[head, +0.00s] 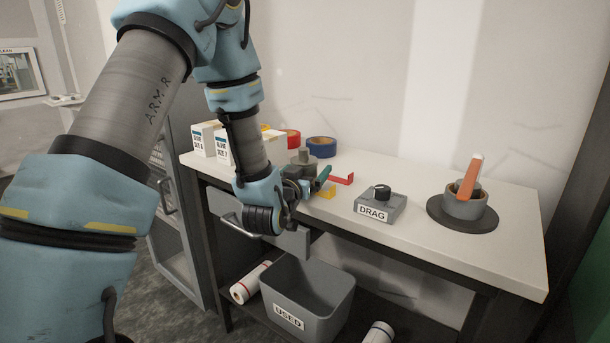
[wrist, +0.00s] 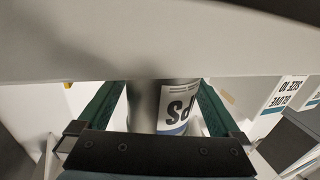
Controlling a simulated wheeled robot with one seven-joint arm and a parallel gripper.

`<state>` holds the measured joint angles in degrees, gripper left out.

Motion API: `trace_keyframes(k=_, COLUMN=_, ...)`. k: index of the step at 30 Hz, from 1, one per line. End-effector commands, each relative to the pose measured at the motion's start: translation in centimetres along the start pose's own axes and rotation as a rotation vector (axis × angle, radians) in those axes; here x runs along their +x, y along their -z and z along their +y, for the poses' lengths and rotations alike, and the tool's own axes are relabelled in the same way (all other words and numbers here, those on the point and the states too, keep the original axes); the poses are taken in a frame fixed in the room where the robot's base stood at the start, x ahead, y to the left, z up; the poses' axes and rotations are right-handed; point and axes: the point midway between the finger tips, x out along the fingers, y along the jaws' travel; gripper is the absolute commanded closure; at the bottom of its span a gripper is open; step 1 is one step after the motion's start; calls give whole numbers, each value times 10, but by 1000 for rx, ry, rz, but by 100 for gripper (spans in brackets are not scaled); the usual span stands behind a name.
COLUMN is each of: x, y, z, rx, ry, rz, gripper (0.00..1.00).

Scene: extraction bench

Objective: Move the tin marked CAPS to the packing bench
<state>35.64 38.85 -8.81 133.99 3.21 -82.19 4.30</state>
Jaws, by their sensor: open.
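The tin (wrist: 145,108) is grey with a white label ending in "PS", upside down in the wrist view; the rest of the word is turned out of sight. It lies between the two green fingers of my gripper (wrist: 162,90), with a gap visible on the right side. The gripper is open, and I cannot tell whether either finger touches the tin. In the head view my gripper (head: 318,174) is low over the bench top (head: 420,178). There I cannot tell the tin from the grey parts around the gripper.
Glove boxes (head: 204,138), red tape (head: 293,138) and blue tape (head: 322,147) stand behind my gripper. A red piece (head: 343,179) and yellow piece (head: 328,192) lie close by. A USED bin (head: 310,298) is below.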

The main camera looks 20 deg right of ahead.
Motion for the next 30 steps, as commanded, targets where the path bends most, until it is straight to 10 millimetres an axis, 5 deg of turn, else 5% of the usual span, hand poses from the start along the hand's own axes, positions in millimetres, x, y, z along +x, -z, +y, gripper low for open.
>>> trace_keyframes(k=8, x=2, y=-1, z=0, rx=0, ry=0, rz=0, gripper=2)
trace_keyframes(k=30, x=2, y=-1, z=0, rx=0, ry=0, rz=0, gripper=86)
